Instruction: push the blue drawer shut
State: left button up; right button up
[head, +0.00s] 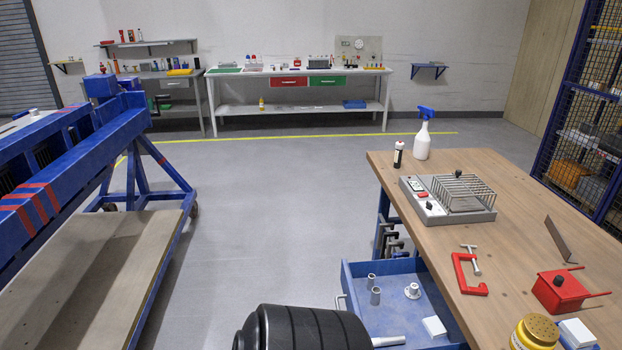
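The blue drawer (394,312) stands open under the left side of the wooden workbench (520,222). Its front panel with a pale handle (340,303) faces left. Inside are two small grey cylinders (374,288), a pale flanged part (412,290) and a white block (434,327). The near end of the drawer is cut off by the picture edge and partly hidden by a dark ribbed body, which looks like a part of my own arm. Neither gripper shows in the head view.
The bench carries a spray bottle (423,138), a wire-topped device (452,198), a red clamp (466,274), a red box (562,290) and a yellow-lidded container (536,332). Clamps hang below its left edge. A blue frame (70,150) stands left; grey floor (270,220) between is clear.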

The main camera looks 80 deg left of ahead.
aim_at(395, 314)
jog(key=u, duration=1.95)
